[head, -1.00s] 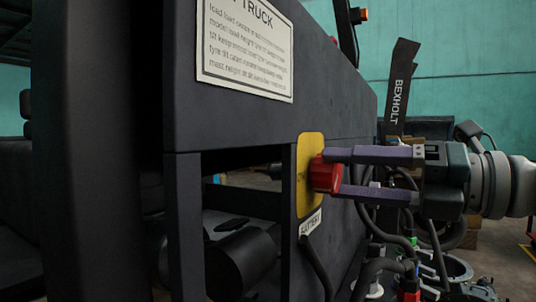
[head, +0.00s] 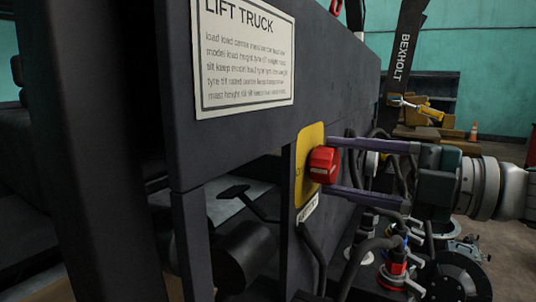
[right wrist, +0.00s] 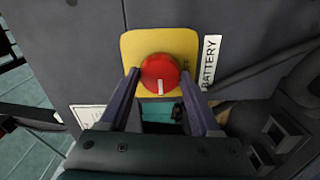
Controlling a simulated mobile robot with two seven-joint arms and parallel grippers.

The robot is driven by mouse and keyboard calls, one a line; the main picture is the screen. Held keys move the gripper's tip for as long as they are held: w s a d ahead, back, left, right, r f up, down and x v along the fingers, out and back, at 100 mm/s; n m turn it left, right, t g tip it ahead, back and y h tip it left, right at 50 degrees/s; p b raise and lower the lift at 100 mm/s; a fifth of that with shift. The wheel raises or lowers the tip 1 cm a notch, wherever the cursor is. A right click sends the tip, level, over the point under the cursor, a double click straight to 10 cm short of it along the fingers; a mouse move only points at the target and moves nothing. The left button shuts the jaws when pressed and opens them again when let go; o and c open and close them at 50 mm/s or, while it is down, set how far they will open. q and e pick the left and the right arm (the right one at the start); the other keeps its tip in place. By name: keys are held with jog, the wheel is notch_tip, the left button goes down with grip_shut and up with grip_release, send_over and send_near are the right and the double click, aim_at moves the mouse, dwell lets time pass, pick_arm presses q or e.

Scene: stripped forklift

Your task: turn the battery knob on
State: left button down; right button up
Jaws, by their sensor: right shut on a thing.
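The red battery knob (head: 323,164) sits on a yellow plate (head: 304,190) on the dark forklift panel. It also shows in the right wrist view (right wrist: 160,72), with a white pointer mark toward the bottom of that picture. My right gripper (head: 331,166) comes from the right, with one finger above the knob and one below it, shut on its sides. In the right wrist view the fingertips hide parts of the knob's two sides. A white label reading BATTERY (right wrist: 209,60) is beside the plate. My left gripper is not in view.
A white LIFT TRUCK sign (head: 244,60) is on the panel above. Black cables and hoses (head: 370,245) hang below and behind my right gripper. An open gap in the frame (head: 235,200) lies left of the knob. A dark BEXHOLT mast part (head: 403,50) stands behind.

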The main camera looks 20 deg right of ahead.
dwell(0.4)
jog(key=o, duration=1.4)
jog(key=shift+c, duration=0.2)
jog(key=v, duration=1)
